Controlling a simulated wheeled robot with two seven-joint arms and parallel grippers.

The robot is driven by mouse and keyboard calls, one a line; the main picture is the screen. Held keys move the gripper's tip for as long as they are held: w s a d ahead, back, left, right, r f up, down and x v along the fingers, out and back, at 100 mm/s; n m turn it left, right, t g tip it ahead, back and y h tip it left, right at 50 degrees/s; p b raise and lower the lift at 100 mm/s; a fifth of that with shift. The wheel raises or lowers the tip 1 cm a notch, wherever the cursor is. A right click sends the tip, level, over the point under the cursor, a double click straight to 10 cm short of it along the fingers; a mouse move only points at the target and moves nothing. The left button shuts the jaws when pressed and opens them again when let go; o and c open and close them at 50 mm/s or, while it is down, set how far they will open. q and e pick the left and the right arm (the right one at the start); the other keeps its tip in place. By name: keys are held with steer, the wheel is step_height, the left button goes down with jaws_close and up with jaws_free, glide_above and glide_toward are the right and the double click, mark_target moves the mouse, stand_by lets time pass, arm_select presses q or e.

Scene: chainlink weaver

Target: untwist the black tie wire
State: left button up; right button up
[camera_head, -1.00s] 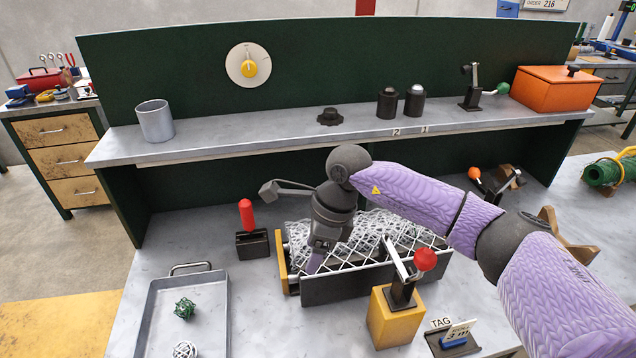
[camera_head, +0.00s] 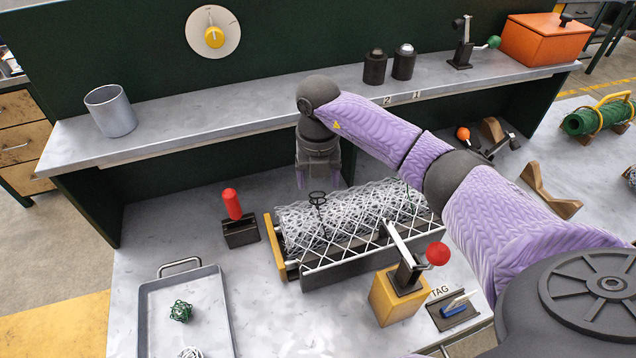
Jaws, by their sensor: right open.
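The black tie wire (camera_head: 317,200) shows as small dark loops on top of the grey chain-link mesh roll (camera_head: 365,214), towards its left end. The roll lies in a dark cradle (camera_head: 345,270) with a yellow end plate (camera_head: 275,246). My right gripper (camera_head: 322,180) points down just behind and above the wire. Its purple fingers are apart, with nothing seen between them. I cannot tell the exact gap between the fingers and the wire. My left gripper is not in view.
A red-handled clamp (camera_head: 232,205) stands left of the cradle. A red-knobbed lever on a yellow block (camera_head: 397,297) stands at its front right. A grey tray (camera_head: 150,310) holds tangled wire balls. The shelf (camera_head: 220,120) overhangs behind, with a grey cup (camera_head: 110,110).

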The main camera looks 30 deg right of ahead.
mark_target(318, 192)
steer(key=m, duration=0.3)
steer(key=shift+m, duration=0.3)
steer(key=m+p, duration=0.2)
steer(key=m, duration=0.1)
steer(key=r+m+p, duration=0.1)
steer(key=m+p, duration=0.1)
steer(key=m, duration=0.1)
steer(key=m+p, duration=0.4)
steer(key=m, duration=0.4)
steer(key=shift+f, duration=0.1)
step_height(318, 192, down, 5)
steer(key=b, duration=0.3)
steer(key=shift+w+b, duration=0.1)
steer(key=shift+b, duration=0.2)
